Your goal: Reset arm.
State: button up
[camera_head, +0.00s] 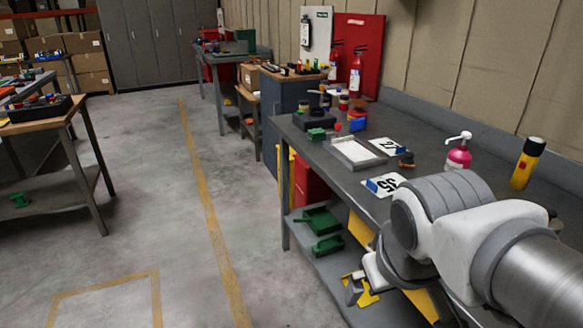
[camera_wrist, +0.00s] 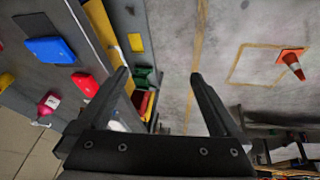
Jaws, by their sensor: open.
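My gripper (camera_wrist: 158,75) shows in the wrist view with its two dark fingers spread apart. Nothing is between the fingers; bench shelf and concrete floor show beyond them. In the head view my arm reaches in from the lower right, in front of the workbench (camera_head: 290,128). The gripper's fingers cannot be made out clearly in that view.
The workbench carries a pink pump bottle (camera_head: 459,152), a yellow bottle with a black cap (camera_head: 526,165), a grey tray (camera_head: 343,142) and number cards. Green bins (camera_head: 320,219) sit on its lower shelf. The wrist view shows an orange cone (camera_wrist: 291,62). The aisle floor (camera_head: 150,190) is clear.

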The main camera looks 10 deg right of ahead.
jog(key=a+r, duration=0.1)
jog(key=a+r+m+t+y, duration=0.1)
jog(key=a, duration=0.1)
jog(key=shift+s, duration=0.1)
jog(key=shift+r, duration=0.1)
notch_tip(320, 180, up, 13)
jog(key=p, duration=1.3)
